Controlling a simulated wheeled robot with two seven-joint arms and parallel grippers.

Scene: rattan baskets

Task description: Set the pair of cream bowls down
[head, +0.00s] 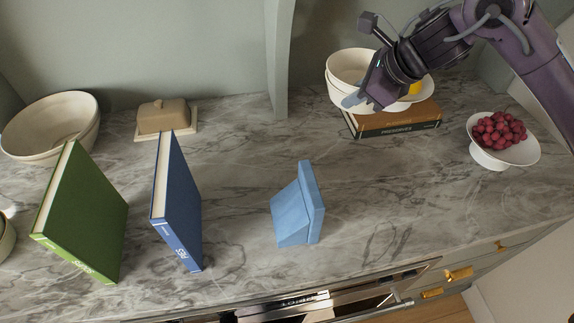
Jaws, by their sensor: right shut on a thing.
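A pair of cream bowls (348,67), one nested in the other, shows at the back right, above or against a stack of books (398,122). I cannot tell whether the lower bowl touches the books. My right gripper (357,100) reaches in from the upper right and is shut on the front right rim of the bowls; its fingers hide part of them. My left gripper is not in the head view.
A white plate (418,100) with a yellow item stands on the books. A white footed bowl (526,152) of red berries is at right. A blue stand (297,205), blue book (177,205), green book (85,215), butter dish (163,117) and large bowl (85,120) occupy the marble counter (380,200).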

